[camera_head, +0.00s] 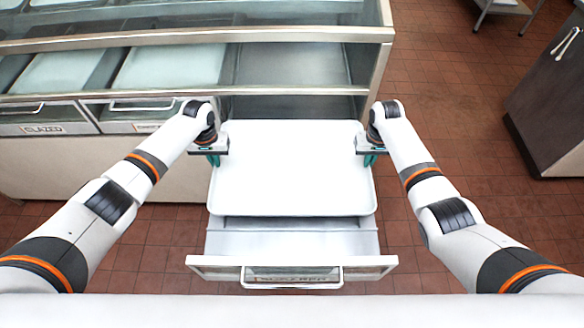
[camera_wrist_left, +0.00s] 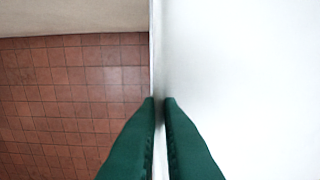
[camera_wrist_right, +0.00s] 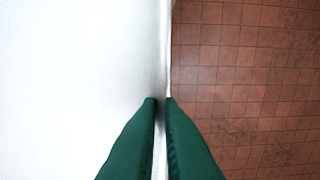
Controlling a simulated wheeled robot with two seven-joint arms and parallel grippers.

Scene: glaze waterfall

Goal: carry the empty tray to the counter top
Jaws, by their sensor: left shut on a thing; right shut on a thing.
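The white tray (camera_head: 290,185) is empty and looks level in the head view, above an open drawer. My left gripper (camera_head: 214,156) is shut on the tray's left rim. In the left wrist view its green fingers (camera_wrist_left: 159,105) sit on either side of that rim (camera_wrist_left: 156,60). My right gripper (camera_head: 370,154) is shut on the tray's right rim. In the right wrist view its green fingers (camera_wrist_right: 161,105) straddle that rim (camera_wrist_right: 165,50). The counter top is not clearly identifiable; a pale edge (camera_head: 290,312) crosses the bottom of the head view.
The pulled-out drawer (camera_head: 292,240) with a handle and an unreadable label lies below the tray. A glass-fronted case (camera_head: 200,60) with other trays and a drawer labelled GLAZED (camera_head: 42,128) stands behind. A dark cabinet (camera_head: 550,100) stands at right. Tiled floor (camera_head: 450,100) between is clear.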

